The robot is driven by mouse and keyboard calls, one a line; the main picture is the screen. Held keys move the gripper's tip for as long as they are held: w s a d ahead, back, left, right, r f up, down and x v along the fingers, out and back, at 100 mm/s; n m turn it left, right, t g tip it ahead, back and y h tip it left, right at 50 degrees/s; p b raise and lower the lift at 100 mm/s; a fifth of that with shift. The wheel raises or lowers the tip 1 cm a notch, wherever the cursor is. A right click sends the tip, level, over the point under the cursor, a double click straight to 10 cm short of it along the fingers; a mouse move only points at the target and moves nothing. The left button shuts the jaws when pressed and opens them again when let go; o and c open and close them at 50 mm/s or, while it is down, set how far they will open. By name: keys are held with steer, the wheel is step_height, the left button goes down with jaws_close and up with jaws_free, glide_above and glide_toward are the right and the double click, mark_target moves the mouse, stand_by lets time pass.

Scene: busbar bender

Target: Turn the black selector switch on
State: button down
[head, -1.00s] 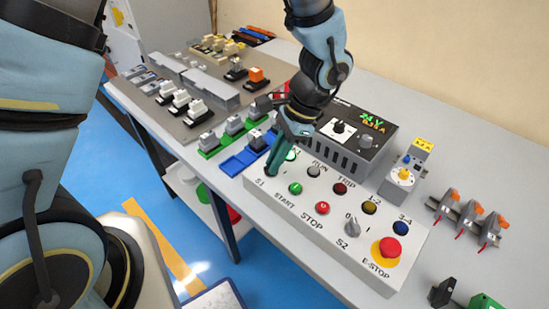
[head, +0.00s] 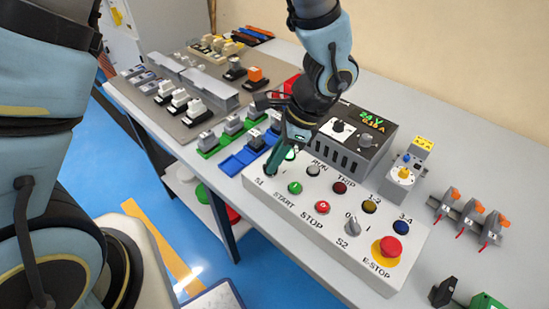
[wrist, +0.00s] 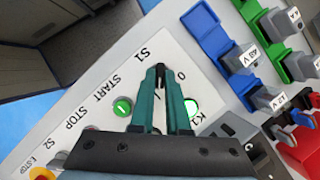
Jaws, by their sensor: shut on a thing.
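The white control box (head: 330,238) stands on the table in the head view. The black selector switch (wrist: 160,69) at S1 shows in the wrist view as a small dark piece between the fingertips. My gripper (head: 270,172) points down at the box's left end, with its green fingers (wrist: 160,80) shut on this switch. The fingers hide most of the knob, and I cannot tell which mark it points to. The label S1 and a 0 mark show beside it. The K1 lamp (wrist: 191,107) beside the right finger has a bright green ring.
The green START button (wrist: 122,106) is close to the left finger. The red STOP button (head: 322,207), grey S2 selector (head: 352,227) and red E-STOP (head: 390,248) lie farther right. A power supply (head: 350,140) stands behind the box. Blue and green rails (head: 240,161) lie to the left.

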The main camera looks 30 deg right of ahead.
steer(key=c, duration=0.9)
jaws_free()
steer(key=b+v, duration=0.1)
steer(key=v, duration=1)
steer(key=shift+b, duration=0.3)
steer(key=shift+f, duration=0.1)
steer(key=w+a+n+g+h, duration=0.2)
steer(key=w+a+n, duration=0.8)
steer(key=w+a, duration=0.35)
steer(key=w+a+n+h, duration=0.1)
steer(key=w+a+n, duration=0.2)
steer(key=a+n, duration=0.3)
steer(key=w+a+n+t+h, duration=0.1)
steer(key=w+a+n, duration=0.2)
steer(key=a+n, duration=0.4)
steer(key=a, duration=0.7)
steer(key=shift+a+f, duration=0.25)
steer(key=shift+a, duration=0.1)
